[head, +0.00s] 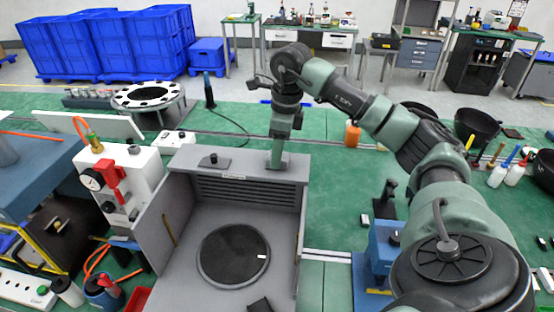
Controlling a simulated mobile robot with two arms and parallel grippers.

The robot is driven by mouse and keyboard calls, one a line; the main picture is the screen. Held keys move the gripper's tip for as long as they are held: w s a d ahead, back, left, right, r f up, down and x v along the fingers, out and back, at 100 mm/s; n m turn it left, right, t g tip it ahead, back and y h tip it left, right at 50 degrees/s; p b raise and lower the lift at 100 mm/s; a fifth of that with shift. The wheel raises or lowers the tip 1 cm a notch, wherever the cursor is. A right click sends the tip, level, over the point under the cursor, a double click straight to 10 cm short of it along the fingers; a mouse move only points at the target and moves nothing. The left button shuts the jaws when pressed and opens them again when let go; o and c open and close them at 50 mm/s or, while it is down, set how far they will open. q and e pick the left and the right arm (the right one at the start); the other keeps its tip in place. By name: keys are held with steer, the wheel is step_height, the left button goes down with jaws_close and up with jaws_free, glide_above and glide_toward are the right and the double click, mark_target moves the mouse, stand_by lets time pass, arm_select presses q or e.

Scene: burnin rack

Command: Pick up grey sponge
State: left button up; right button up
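I cannot clearly make out a grey sponge in the head view. A small dark grey block (260,305) is cut off by the bottom edge, inside the grey open-topped box (178,217), but I cannot tell what it is. My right arm comes in from the right and bends down at the wrist. My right gripper (279,148) points down at the back right edge of the box. Its fingertips are small and blend with the grey there, so I cannot tell whether they are open or hold anything. My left gripper is out of view.
A round black plate (234,254) lies in the box. A white unit with a gauge and red valve (118,187) stands at its left. A blue device (382,250) is at its right. Bottles (498,175) and black bowls (476,126) stand right. Green bench (335,190) is partly clear.

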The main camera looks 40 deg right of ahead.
steer(key=shift+c, duration=1)
steer(key=shift+r, duration=0.6)
step_height(320, 180, up, 5)
steer(key=shift+r+b, duration=0.1)
steer(key=shift+b, duration=0.6)
step_height(320, 180, up, 14)
steer(key=p, duration=0.5)
steer(key=shift+f, duration=0.2)
